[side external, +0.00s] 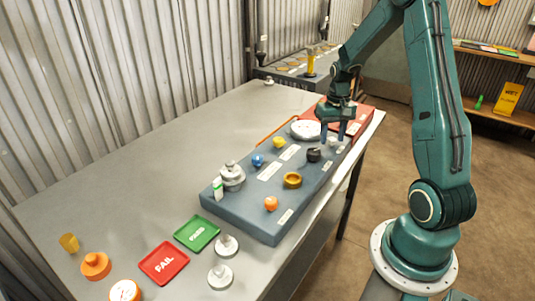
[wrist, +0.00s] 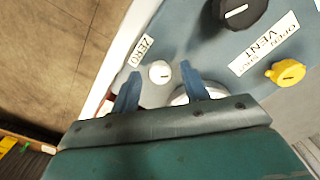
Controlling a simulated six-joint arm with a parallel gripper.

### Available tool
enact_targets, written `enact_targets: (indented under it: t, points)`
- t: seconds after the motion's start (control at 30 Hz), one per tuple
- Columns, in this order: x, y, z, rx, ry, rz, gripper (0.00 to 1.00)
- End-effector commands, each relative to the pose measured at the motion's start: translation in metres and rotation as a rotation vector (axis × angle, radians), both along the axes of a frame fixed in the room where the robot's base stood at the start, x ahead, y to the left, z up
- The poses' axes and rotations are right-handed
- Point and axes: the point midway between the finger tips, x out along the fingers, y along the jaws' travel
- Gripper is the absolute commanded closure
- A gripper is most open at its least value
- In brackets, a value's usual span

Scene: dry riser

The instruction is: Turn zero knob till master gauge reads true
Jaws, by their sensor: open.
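The zero knob (wrist: 160,72) is a small white round knob beside a label reading ZERO (wrist: 139,51) in the wrist view. My gripper (wrist: 160,84) is open, with one blue finger on each side of the knob; I cannot tell whether they touch it. In the side view my gripper (side external: 334,137) points down over the far end of the grey panel (side external: 240,212). The large white dial there (side external: 306,130) appears to be the master gauge. The gauge reading is too small to make out.
A black knob (wrist: 240,12) and a yellow knob (wrist: 286,72) by the label OPEN VENT stand near my gripper. The panel also bears an orange knob (side external: 271,204) and a metal fitting (side external: 232,175). Green PASS (side external: 197,234) and red FAIL (side external: 164,263) trays lie on the bench.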

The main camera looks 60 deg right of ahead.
Motion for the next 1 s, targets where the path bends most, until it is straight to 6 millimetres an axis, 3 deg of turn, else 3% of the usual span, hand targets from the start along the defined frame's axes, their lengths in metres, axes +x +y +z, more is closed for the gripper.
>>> enact_targets:
  t: [0.37,1.0]
  points:
    - [0.001,0.0,0.017,-0.002,-0.002,0.0,0.55]
    - [0.0,0.0,0.117,-0.003,-0.003,0.0,0.55]
